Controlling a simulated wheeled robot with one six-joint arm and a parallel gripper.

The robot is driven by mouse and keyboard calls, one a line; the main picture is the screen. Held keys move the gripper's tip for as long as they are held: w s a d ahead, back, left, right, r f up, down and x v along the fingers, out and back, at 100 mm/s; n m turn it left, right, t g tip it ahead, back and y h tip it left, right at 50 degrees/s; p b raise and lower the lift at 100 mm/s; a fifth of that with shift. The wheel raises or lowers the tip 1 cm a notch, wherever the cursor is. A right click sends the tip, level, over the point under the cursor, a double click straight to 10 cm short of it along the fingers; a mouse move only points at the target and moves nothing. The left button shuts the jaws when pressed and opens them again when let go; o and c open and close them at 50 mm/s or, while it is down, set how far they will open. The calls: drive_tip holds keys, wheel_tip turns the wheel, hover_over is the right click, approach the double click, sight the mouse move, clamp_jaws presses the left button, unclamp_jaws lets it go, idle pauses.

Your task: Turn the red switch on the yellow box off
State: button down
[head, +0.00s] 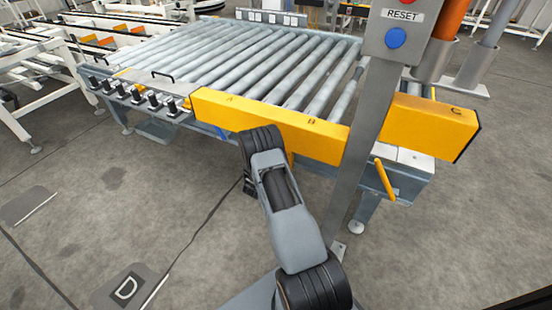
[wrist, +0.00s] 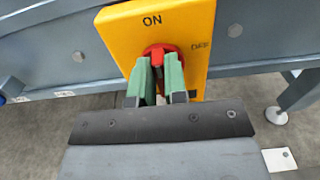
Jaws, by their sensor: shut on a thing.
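The yellow box (wrist: 195,18) is on the grey-blue frame in the wrist view, with ON printed at its top and OFF at its right. The red switch (wrist: 158,50) is at the box's middle, below the ON mark. My gripper (wrist: 159,63) has its two green fingers on either side of the switch handle and is shut on it. The fingers hide most of the handle, so its exact angle is hard to tell; it looks roughly upright, toward ON. In the head view my arm hides the gripper, and I cannot make out the box or switch.
A roller conveyor (head: 245,62) with a long yellow guard (head: 270,122) stands ahead of my arm. A grey post (head: 362,150) with a blue RESET button (head: 396,38) rises at right. A yellow handle (head: 385,180) sticks out beside it. The floor at left is mostly clear.

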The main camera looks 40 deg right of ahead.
drive_tip(key=shift+m, duration=0.3)
drive_tip(key=shift+s+d+f+m+b, duration=0.1)
drive_tip(key=shift+s+f+m+b, duration=0.15)
drive_tip(key=shift+m+b, duration=2.35)
drive_tip(key=shift+s+d+f+m+b, duration=0.1)
drive_tip(key=shift+s+f+m+b, duration=0.1)
drive_tip(key=shift+m+b, duration=2.4)
drive_tip(key=shift+s+d+f+m+b, duration=0.2)
drive_tip(key=shift+m+b, duration=1.55)
drive_tip(key=shift+m, duration=1.65)
drive_tip(key=shift+a, duration=0.1)
drive_tip(key=c, duration=1.1)
unclamp_jaws()
drive_tip(key=shift+c, duration=0.2)
drive_tip(key=p+v, duration=0.3)
drive_tip(key=v, duration=1)
drive_tip(key=shift+a+p, duration=0.35)
drive_tip(key=shift+p, duration=0.05)
